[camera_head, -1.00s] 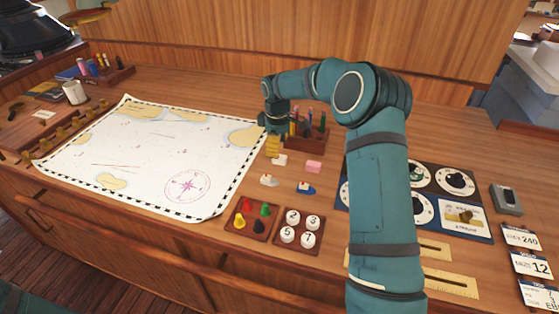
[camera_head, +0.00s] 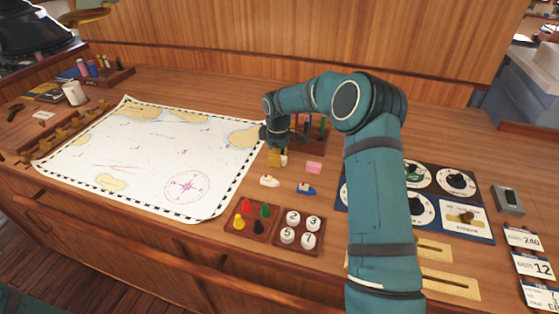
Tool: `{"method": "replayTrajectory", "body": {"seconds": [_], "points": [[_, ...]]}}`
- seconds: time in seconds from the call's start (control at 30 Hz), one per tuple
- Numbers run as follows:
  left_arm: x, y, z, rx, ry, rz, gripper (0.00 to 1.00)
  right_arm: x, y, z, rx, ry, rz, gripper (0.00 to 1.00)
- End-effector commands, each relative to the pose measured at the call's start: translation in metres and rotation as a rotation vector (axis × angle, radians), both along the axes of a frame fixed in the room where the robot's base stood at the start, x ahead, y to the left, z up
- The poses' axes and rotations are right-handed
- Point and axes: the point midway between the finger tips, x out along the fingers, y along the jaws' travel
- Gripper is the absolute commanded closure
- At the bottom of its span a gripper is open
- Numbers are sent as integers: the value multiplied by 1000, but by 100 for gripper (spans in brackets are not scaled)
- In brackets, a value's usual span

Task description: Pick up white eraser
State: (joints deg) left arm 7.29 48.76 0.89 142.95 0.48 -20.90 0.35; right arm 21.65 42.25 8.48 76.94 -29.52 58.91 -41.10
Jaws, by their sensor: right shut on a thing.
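The white eraser (camera_head: 285,160) lies on the wooden desk right of the chart. Only a small part of it shows, because my right gripper covers the rest. My right gripper (camera_head: 276,158) reaches down over it from above, with its yellowish fingertips at desk level. It is shut on the white eraser, which seems to be still at the desk surface. My left gripper is not in view.
A pink eraser (camera_head: 314,168) lies just right of the gripper. A pen holder (camera_head: 315,140) stands close behind. The chart (camera_head: 150,160) spreads left; trays of pawns (camera_head: 252,220) and numbered discs (camera_head: 299,230) lie nearer.

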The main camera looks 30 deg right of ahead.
Motion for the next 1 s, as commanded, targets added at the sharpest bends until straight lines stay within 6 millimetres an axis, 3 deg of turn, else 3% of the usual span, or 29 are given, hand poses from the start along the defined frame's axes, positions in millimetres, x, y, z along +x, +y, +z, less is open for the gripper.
{"method": "replayTrajectory", "body": {"seconds": [0.27, 0.7, 1.0], "points": [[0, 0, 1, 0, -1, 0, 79, 0, 0, 4, 0, 1, 0, 100], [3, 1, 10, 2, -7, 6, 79, 0, 0, 80, -1, -2, 0, 100], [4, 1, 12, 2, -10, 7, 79, 0, 0, 100, 0, 1, 0, 100]]}}
